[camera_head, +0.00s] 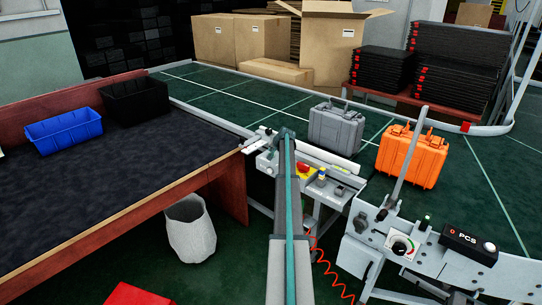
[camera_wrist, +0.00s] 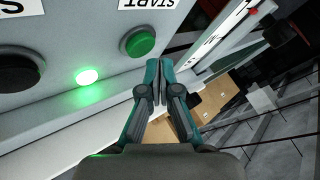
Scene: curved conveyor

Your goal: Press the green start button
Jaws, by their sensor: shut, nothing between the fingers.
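The green start button (camera_wrist: 140,42) is a round green cap in a dark ring on a pale panel, at the upper middle of the wrist view. A white label reading START (camera_wrist: 150,3) is partly cut off above it. My gripper (camera_wrist: 160,68) is shut and empty, its teal and grey fingers together. Its tips lie just right of and below the button in the picture, with a visible gap between them. The distance in depth is hard to tell. In the head view my arm runs toward the conveyor's control area, and I cannot make out the green button there.
A dark button (camera_wrist: 20,70) and a glowing green lamp (camera_wrist: 87,76) sit left of the green button. In the head view, a red knob (camera_head: 303,168) is beside my arm. An orange case (camera_head: 410,155) and a grey case (camera_head: 336,127) stand on the green surface behind.

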